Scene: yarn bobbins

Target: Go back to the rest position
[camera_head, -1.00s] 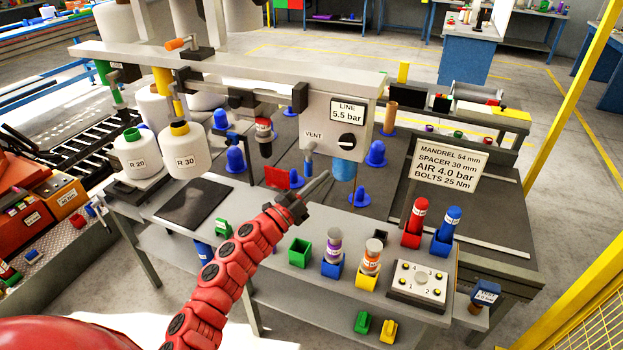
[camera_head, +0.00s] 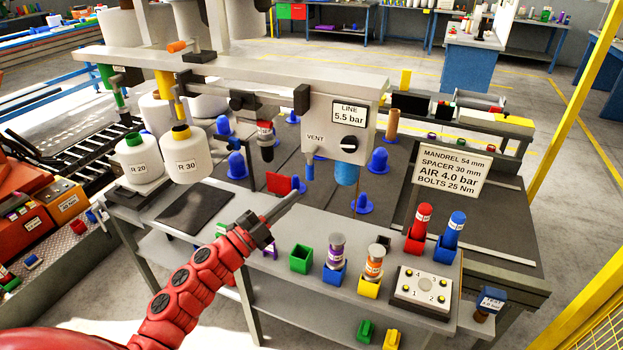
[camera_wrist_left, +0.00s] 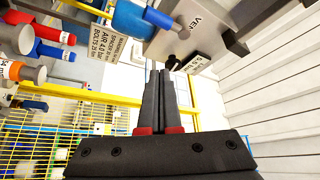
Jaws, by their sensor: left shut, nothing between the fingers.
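My left gripper (camera_head: 285,210) reaches in from the left on a red arm, over the front of the grey workbench (camera_head: 210,232). Its dark fingers are together with nothing between them, and they point up and right toward the VENT lever. In the left wrist view the gripper (camera_wrist_left: 158,80) shows its two fingers side by side, closed and empty. The grey panel box (camera_head: 345,125) with the LINE 5.5 bar label stands behind the fingertips, and I see a gap between them. My right gripper is not in view.
Purple (camera_head: 336,248) and orange (camera_head: 373,262) spools stand in holders near the gripper. Red (camera_head: 420,222) and blue (camera_head: 453,228) cylinders and a button box (camera_head: 421,287) are at right.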

